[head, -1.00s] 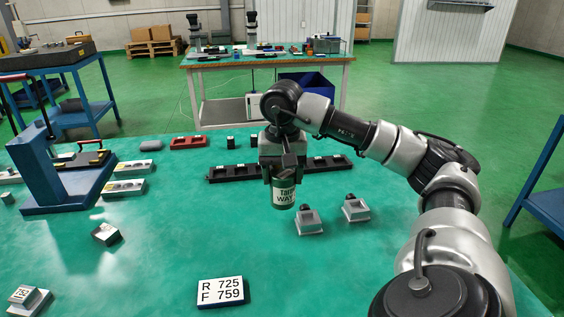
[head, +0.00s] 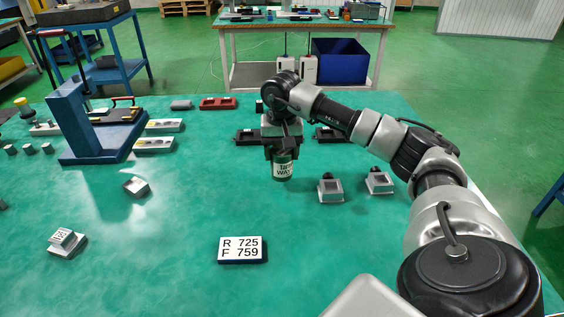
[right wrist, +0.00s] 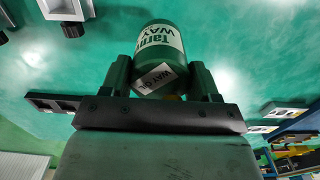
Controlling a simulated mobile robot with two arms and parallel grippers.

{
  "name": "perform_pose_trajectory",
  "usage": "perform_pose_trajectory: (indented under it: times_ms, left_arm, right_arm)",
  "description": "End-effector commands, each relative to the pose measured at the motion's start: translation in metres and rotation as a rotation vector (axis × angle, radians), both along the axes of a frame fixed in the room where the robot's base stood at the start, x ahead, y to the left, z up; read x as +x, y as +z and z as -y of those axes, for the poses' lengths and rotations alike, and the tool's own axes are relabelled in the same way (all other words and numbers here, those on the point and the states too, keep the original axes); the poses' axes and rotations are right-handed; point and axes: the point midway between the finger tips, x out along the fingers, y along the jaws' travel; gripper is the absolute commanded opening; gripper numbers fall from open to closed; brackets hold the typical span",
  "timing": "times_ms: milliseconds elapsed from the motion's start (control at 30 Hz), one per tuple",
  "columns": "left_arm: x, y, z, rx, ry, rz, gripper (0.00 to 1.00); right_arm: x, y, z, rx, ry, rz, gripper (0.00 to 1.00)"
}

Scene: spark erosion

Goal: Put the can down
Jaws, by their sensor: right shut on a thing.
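The can (head: 283,168) is dark green with a white label reading "WAY". It hangs upright below my right gripper (head: 283,153), over the green table (head: 190,210). I cannot tell how wide the gap under it is. In the right wrist view my right gripper (right wrist: 161,80) has its two fingers on either side of the can (right wrist: 163,45), shut on it. The far side of the can is hidden there. My left gripper is not in view.
Two grey blocks with black knobs (head: 330,190) stand just right of the can. A black rack (head: 247,137) lies behind it. A sign reading "R 725 F 759" (head: 242,249) lies in front. A blue press (head: 73,125) stands left.

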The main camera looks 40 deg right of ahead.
Motion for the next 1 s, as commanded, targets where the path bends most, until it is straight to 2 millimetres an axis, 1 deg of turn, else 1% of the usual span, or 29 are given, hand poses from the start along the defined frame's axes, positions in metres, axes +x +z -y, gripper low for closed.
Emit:
perform_pose_trajectory:
  times_ms: [200,267,500,633,667,700,767,800,1000]
  left_arm:
    - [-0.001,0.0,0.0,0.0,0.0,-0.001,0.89]
    - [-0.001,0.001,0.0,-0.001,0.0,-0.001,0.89]
    - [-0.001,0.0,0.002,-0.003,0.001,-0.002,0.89]
    - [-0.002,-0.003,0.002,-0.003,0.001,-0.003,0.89]
    - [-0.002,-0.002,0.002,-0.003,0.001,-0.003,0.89]
    - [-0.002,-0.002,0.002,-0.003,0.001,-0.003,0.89]
    - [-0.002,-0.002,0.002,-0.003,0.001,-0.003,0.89]
    - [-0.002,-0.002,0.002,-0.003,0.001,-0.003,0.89]
    - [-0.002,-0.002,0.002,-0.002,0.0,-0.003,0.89]
  right_arm:
    - [-0.001,-0.031,0.0,0.0,-0.001,-0.005,0.29]
    - [-0.001,-0.036,0.001,0.0,-0.002,-0.003,0.29]
    - [-0.001,-0.037,0.001,-0.001,-0.001,-0.001,0.29]
    - [-0.001,-0.042,0.0,0.0,-0.001,-0.001,0.29]
    - [-0.001,-0.041,0.0,-0.001,-0.001,-0.002,0.64]
    - [-0.001,-0.041,0.0,0.0,-0.001,-0.003,0.7]
    - [-0.001,-0.041,0.0,0.0,-0.001,-0.003,0.79]
    - [-0.001,-0.041,0.0,0.0,-0.001,-0.003,0.85]
    - [-0.001,-0.041,0.0,0.001,-0.001,-0.002,0.86]
